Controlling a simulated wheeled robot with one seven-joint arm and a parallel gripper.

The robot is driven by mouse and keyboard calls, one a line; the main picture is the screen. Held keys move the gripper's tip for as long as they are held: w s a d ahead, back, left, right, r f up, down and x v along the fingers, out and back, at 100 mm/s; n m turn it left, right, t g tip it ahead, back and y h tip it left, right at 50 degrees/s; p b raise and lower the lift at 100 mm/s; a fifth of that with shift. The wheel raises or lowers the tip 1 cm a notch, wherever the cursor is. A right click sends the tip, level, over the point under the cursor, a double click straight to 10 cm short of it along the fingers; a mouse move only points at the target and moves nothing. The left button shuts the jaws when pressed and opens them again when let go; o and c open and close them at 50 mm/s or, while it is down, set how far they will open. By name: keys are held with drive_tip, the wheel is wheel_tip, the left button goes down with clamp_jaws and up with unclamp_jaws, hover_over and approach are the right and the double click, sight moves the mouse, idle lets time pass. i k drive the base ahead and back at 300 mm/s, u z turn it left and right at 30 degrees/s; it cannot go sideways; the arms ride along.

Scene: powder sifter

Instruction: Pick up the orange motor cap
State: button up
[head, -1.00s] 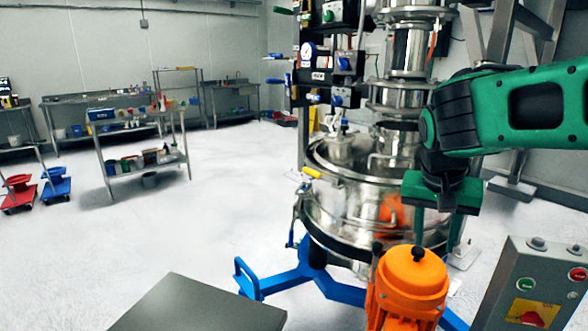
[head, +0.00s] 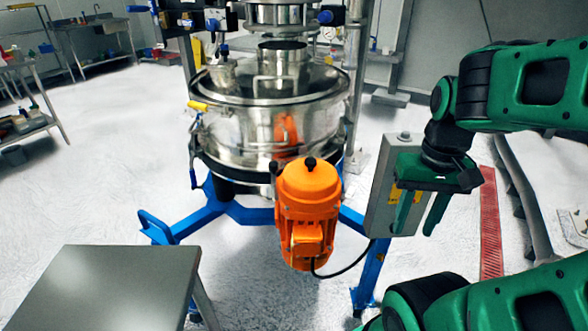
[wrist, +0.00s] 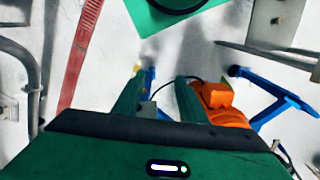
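The orange motor (head: 308,230) hangs upright in front of the steel sifter, with the orange cap (head: 310,183) and its black knob on top. Nothing holds the cap. My gripper (head: 416,226) is to the right of the motor in the head view, pointing down, with its two green fingers apart and nothing between them. In the wrist view my gripper (wrist: 157,88) also shows a clear gap, and the orange motor (wrist: 222,103) is partly hidden by the right finger and palm.
The steel sifter drum (head: 268,125) stands behind the motor on a blue frame (head: 250,214). A grey control box (head: 380,190) is behind my gripper. A bare grey table (head: 105,285) is at front left. A black cable (head: 345,268) hangs from the motor.

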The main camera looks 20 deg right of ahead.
sight(310, 178)
drive_tip(key=z, duration=0.05)
drive_tip(key=k, duration=1)
drive_tip(key=z, duration=0.85)
drive_tip(key=i, duration=0.7)
drive_tip(key=z, duration=0.15)
